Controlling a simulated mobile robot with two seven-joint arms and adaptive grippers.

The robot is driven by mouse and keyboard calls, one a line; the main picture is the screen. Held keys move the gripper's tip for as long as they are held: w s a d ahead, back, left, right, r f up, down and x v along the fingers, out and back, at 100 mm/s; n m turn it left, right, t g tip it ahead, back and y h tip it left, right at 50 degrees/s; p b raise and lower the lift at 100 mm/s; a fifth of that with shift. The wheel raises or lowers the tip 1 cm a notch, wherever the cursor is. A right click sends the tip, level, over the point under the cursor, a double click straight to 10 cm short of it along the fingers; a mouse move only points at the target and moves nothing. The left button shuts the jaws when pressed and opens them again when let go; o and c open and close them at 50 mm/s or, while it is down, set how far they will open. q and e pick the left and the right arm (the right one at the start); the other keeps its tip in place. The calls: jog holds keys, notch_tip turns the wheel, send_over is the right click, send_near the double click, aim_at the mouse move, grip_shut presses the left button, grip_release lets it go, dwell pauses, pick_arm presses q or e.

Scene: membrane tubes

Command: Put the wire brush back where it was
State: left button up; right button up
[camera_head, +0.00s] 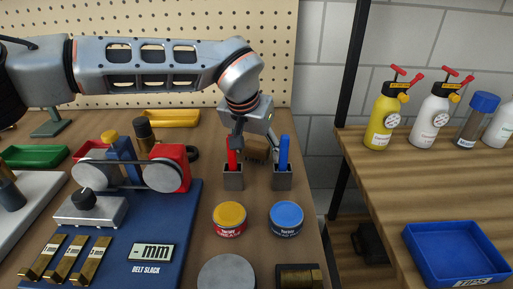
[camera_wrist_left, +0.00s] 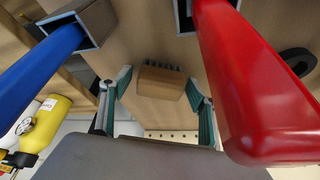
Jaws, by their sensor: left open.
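The wire brush (camera_head: 257,153) is a small brown wooden block behind the red-handled and blue-handled tools. In the left wrist view the wire brush (camera_wrist_left: 160,83) shows dark bristles along its far edge and rests on the wooden bench. My left gripper (camera_head: 256,146) reaches in from above and behind. In the wrist view its green-padded fingers (camera_wrist_left: 160,93) are open, one on each side of the brush, with gaps showing between pads and block. I cannot tell how far above the bench the fingertips are. My right gripper is not in view.
The red handle (camera_head: 232,155) and blue handle (camera_head: 284,154) stand upright in grey holders close to my fingers. A yellow tin (camera_head: 229,217) and a blue tin (camera_head: 286,217) sit in front. The pegboard (camera_head: 200,22) is behind; a belt rig on a blue base (camera_head: 180,225) is left.

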pick_arm(q)
jog(key=p+v, duration=0.2)
jog(key=v, duration=1)
jog(key=shift+r+p, duration=0.15)
jog(key=shift+p, duration=0.2)
